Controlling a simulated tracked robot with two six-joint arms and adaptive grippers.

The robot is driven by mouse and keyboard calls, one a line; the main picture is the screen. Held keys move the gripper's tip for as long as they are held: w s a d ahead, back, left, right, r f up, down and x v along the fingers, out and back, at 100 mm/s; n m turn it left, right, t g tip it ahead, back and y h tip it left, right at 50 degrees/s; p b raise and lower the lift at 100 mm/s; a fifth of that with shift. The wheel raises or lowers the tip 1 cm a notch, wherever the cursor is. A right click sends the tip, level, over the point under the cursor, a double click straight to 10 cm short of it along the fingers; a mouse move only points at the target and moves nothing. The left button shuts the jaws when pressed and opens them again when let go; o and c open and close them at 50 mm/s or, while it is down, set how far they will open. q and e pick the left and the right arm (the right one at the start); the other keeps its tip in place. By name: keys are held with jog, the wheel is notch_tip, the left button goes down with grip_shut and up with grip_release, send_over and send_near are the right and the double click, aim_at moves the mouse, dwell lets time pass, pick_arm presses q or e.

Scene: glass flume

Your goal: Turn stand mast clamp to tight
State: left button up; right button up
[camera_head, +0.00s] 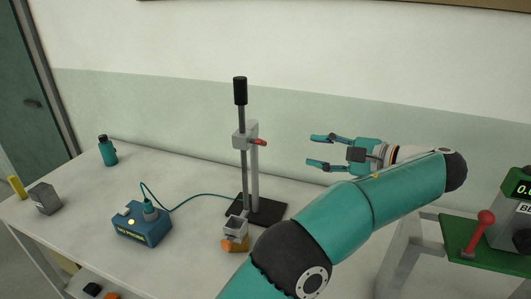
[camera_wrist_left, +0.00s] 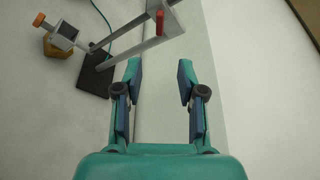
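The stand (camera_head: 251,180) is upright on a black base on the white table, in the middle of the head view. A grey clamp block (camera_head: 243,139) sits high on its mast, with a red lever (camera_head: 260,142) sticking out to the right. In the left wrist view the red lever (camera_wrist_left: 160,22) shows at the top, beyond the fingertips. My left gripper (camera_head: 312,150) is open and empty, to the right of the lever and apart from it. Its spread fingers also show in the wrist view (camera_wrist_left: 159,67). My right gripper is not in view.
A blue probe box (camera_head: 142,224) with a green cable stands left of the stand. A grey cup on an orange block (camera_head: 236,232) is at the stand's foot. A teal bottle (camera_head: 108,151) stands at the back left. A green device with a red-knobbed lever (camera_head: 482,228) is at right.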

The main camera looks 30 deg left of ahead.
aim_at(264, 144)
pick_arm(q)
jog(key=b+x, duration=0.2)
jog(key=x, duration=1.3)
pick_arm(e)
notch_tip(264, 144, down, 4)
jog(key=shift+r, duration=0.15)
pick_arm(q)
grip_shut()
